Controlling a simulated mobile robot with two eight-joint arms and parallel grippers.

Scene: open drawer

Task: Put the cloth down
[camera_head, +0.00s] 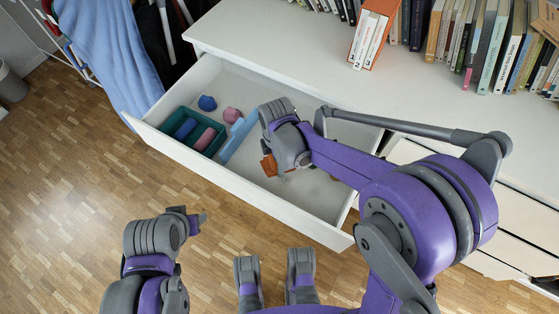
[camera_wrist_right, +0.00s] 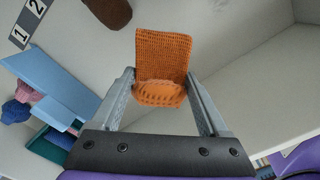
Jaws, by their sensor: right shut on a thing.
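An orange knitted cloth (camera_wrist_right: 163,55) stands up between the fingers of my right gripper (camera_wrist_right: 160,88) in the right wrist view, its lower part bunched. In the head view a small orange piece of the cloth (camera_head: 268,165) shows beside my right gripper (camera_head: 275,158), which reaches down into the open white drawer (camera_head: 240,197). The gripper is shut on the cloth. Whether the cloth touches the drawer floor I cannot tell. My left gripper (camera_head: 197,222) is folded outside the drawer, over the wood floor; its fingers are not clear.
The drawer holds a green tray (camera_head: 168,130) with blue and pink pieces, a blue ball (camera_head: 207,103), a pink ball (camera_head: 232,115) and a light blue piece (camera_head: 238,138). Books (camera_head: 490,40) stand on the white top (camera_head: 270,35). A blue cloth (camera_head: 110,50) hangs at the left.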

